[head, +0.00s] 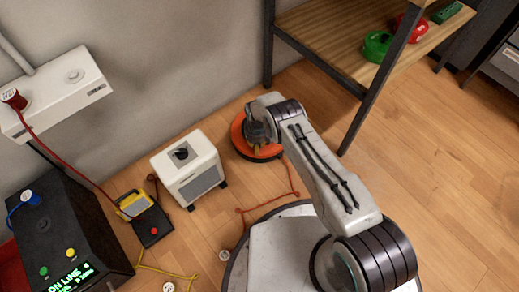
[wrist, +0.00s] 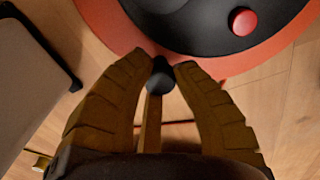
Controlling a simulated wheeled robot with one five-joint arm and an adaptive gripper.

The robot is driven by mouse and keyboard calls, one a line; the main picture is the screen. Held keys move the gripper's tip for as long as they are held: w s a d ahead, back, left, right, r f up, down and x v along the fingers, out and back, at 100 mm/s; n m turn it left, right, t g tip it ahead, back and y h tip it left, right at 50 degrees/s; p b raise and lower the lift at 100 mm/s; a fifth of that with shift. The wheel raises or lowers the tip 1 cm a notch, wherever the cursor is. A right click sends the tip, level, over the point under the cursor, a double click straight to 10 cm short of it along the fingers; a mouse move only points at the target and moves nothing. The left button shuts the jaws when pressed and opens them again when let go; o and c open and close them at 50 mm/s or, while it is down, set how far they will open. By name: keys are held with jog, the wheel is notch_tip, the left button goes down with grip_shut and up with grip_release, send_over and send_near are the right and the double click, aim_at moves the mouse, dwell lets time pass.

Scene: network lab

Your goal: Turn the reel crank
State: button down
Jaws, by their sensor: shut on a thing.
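The orange cable reel (head: 238,142) stands on the wood floor in the middle of the head view, partly hidden by my arm. In the wrist view its orange rim (wrist: 98,14) surrounds a black hub (wrist: 205,28) with a red button (wrist: 243,21). My gripper (wrist: 161,68) is shut on a small black crank knob (wrist: 160,80), one tan finger on each side. A brass-coloured bar (wrist: 151,125) runs below the knob between the fingers. In the head view my gripper (head: 258,148) is over the reel, and the crank is hidden.
A white box heater (head: 190,168) stands close left of the reel. A wooden shelf (head: 330,30) with a dark metal leg (head: 365,105) is to the right. A red cord (head: 270,202) lies on the floor. A yellow-black device (head: 145,215) sits further left. Floor at right is clear.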

jog(key=shift+s+a, duration=0.1)
dwell(0.3)
jog(key=c, duration=0.9)
grip_release()
jog(key=shift+c, duration=0.2)
notch_tip(320, 180, up, 12)
dwell(0.4)
